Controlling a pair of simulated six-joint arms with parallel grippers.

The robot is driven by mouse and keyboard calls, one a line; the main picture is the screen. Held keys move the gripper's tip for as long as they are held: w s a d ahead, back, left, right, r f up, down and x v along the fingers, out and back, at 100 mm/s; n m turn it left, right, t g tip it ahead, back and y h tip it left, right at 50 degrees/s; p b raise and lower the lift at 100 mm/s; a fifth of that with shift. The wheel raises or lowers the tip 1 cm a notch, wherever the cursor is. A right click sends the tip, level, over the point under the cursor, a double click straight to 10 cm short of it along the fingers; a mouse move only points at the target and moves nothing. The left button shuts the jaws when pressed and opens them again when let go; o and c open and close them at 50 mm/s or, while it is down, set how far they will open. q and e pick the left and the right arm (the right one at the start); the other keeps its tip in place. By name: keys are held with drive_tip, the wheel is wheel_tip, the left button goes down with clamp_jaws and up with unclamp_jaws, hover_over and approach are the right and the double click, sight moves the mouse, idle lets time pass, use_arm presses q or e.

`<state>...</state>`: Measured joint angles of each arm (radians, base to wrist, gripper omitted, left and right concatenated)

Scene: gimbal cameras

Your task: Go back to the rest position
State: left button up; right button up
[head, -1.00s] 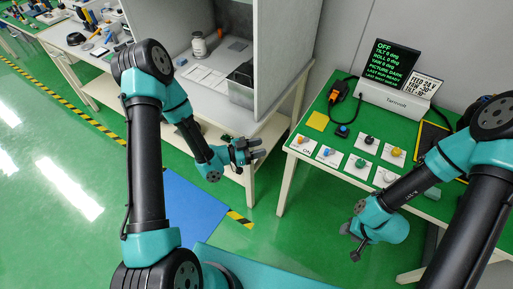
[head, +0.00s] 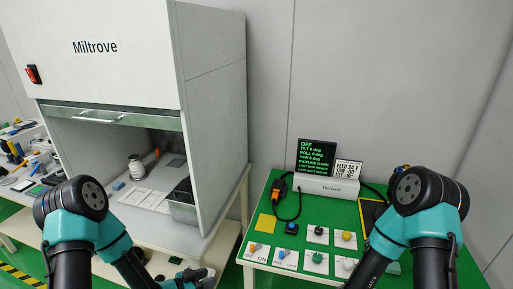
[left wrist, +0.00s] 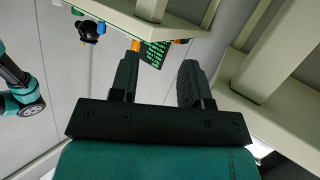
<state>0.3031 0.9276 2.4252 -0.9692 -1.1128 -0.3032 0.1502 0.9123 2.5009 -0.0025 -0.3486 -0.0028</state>
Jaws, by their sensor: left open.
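My left gripper (head: 203,275) shows at the bottom edge of the head view, in front of the gap between the fume hood bench and the green table. In the left wrist view its two fingers (left wrist: 160,60) are apart with nothing between them. My left arm rises at the lower left of the head view and my right arm at the lower right, both bent at the elbow. My right gripper is below the frame or hidden behind its arm.
A white hood marked Miltrove (head: 110,75) stands left with a jar (head: 135,167) and grey bin (head: 183,212) inside.

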use_arm(q)
drive_tip(key=s+a+f+n+g+y, duration=0.2)
drive_tip(key=s+f+n+g+y, duration=0.1)
drive_tip(key=s, duration=0.5)
drive_tip(key=s+a+f+n+g+y, duration=0.1)
drive_tip(key=s+f+n+g+y, duration=0.3)
drive_tip(key=s+n, duration=0.3)
drive_tip(key=shift+s+a+f+g, duration=0.4)
drive_tip(key=shift+s+g, duration=0.1)
drive_tip(key=shift+g, duration=0.2)
idle(0.7)
